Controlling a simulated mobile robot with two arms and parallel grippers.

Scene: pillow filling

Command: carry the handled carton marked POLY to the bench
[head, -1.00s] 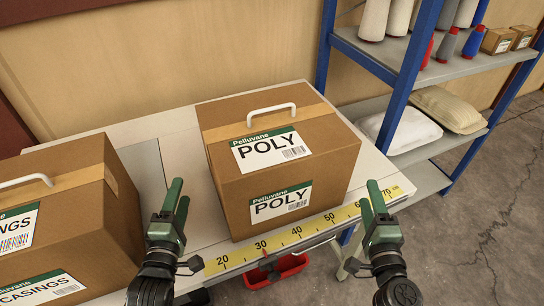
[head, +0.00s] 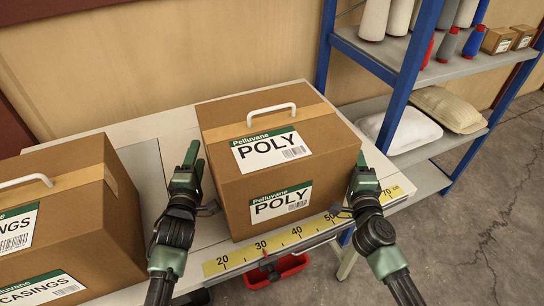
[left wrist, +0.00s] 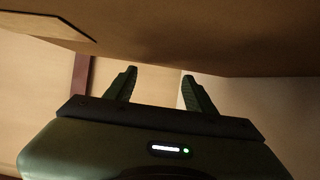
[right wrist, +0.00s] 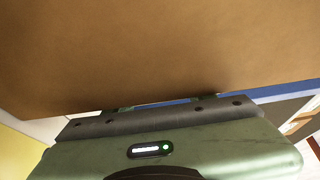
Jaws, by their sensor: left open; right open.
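The carton marked POLY (head: 230,200) stands upright on the white bench top (head: 150,235), with a white handle (head: 272,111) on its taped lid. My left gripper (head: 192,158) is open at the carton's left side, in the gap beside the CASINGS carton. My right gripper (head: 362,170) is open at the carton's right side. In the left wrist view the open fingers (left wrist: 157,88) point along the carton's cardboard (left wrist: 215,50). In the right wrist view the carton's side (right wrist: 160,55) fills the upper part and hides most of the fingers. I cannot tell whether either gripper touches it.
A handled CASINGS carton (head: 75,205) stands at the left on the same bench. A yellow ruler strip (head: 285,241) runs along the front edge, with a red bin (head: 275,271) below. A blue-framed shelf (head: 401,85) stands at the right.

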